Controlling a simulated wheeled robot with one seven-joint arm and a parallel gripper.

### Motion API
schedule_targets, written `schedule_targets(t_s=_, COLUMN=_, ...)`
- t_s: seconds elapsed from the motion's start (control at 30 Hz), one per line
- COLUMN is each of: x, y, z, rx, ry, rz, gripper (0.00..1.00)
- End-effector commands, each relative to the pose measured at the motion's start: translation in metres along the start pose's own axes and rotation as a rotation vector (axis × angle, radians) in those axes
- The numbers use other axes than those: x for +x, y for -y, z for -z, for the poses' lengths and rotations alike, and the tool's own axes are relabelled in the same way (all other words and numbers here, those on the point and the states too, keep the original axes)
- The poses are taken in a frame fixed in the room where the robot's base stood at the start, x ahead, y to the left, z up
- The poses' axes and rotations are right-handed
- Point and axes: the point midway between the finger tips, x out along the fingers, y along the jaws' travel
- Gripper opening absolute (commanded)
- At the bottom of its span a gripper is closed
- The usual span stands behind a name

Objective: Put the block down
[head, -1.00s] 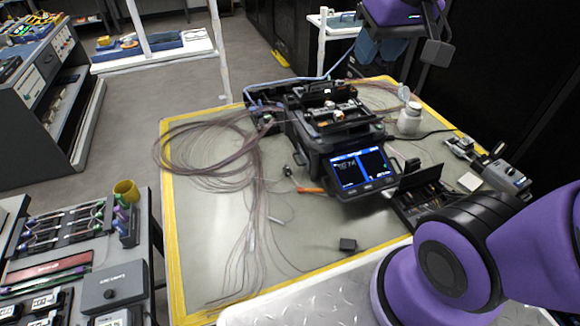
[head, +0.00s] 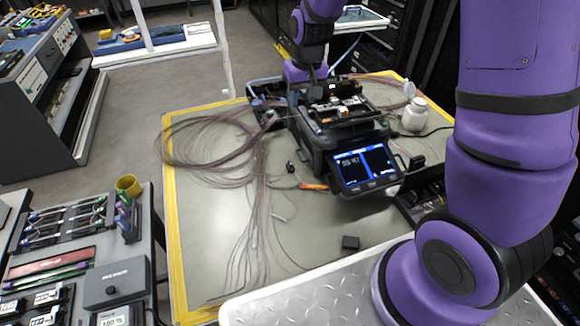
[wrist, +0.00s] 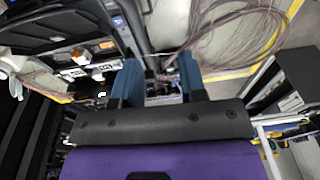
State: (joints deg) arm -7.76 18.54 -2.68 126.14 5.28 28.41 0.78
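My gripper (head: 308,88) is over the far part of the splicer in the head view, well away from that block. In the wrist view, the two blue fingers of my gripper (wrist: 160,66) stand apart, with no block visible between them. The fusion splicer (head: 335,130) has a lit screen and stands at the table's middle; it also shows in the wrist view (wrist: 65,35). The fingertips are hard to make out in the head view.
Loose fibre cables (head: 215,150) spread over the left half of the yellow-edged table (head: 205,240). A white bottle (head: 414,115) stands right of the splicer. A side bench with a yellow cup (head: 128,187) is at the left. The table's front middle is mostly clear.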

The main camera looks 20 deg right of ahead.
Motion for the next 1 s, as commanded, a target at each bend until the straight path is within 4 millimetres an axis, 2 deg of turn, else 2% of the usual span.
schedule_targets(t_s=0.03, x=0.021, y=0.002, z=0.003, rx=0.0, ry=0.021, rz=-0.004, gripper=0.38)
schedule_targets(t_s=0.2, x=0.08, y=0.006, z=0.012, rx=0.002, ry=0.062, rz=-0.016, gripper=0.38)
schedule_targets(t_s=0.4, x=0.14, y=0.009, z=0.013, rx=0.0, ry=0.101, rz=-0.031, gripper=0.38)
schedule_targets(t_s=0.5, x=0.158, y=0.009, z=0.012, rx=0.0, ry=0.113, rz=-0.036, gripper=0.38)
schedule_targets(t_s=0.77, x=0.184, y=0.009, z=0.01, rx=0.0, ry=0.122, rz=-0.041, gripper=0.38)
schedule_targets(t_s=1.0, x=0.217, y=0.008, z=0.006, rx=0.001, ry=0.121, rz=-0.041, gripper=0.38)
